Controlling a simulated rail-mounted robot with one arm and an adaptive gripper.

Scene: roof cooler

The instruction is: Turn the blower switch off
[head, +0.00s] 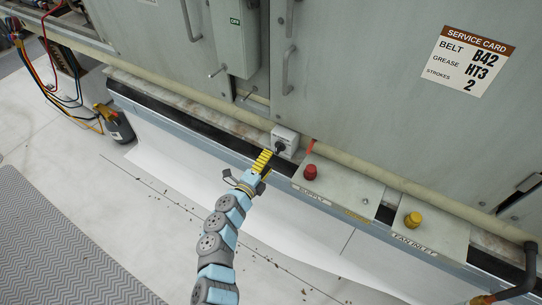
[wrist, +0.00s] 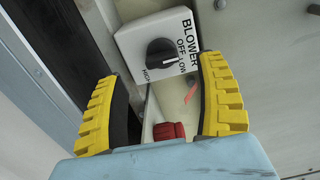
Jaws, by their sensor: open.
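The blower switch is a white box (wrist: 130,42) with a black rotary knob (wrist: 162,52), labelled BLOWER, OFF, LOW and HIGH in the wrist view. A pale mark on the knob's lower right side seems to point toward LOW. In the head view the box (head: 291,138) sits on the ledge at the foot of the grey cabinet. My gripper (wrist: 159,68) is open and empty, its yellow fingers either side of the knob in the picture, with no contact visible. In the head view my gripper (head: 262,161) is just in front and left of the box, partly hiding the knob.
A red knob (head: 310,172) on the SUPPLY plate is close right of the switch, with a red tag (head: 311,146) behind it. A yellow knob (head: 413,219) marks FAN INLET farther right. Cabinet handles (head: 288,70) project above. Hoses and a gauge set (head: 115,124) are at left.

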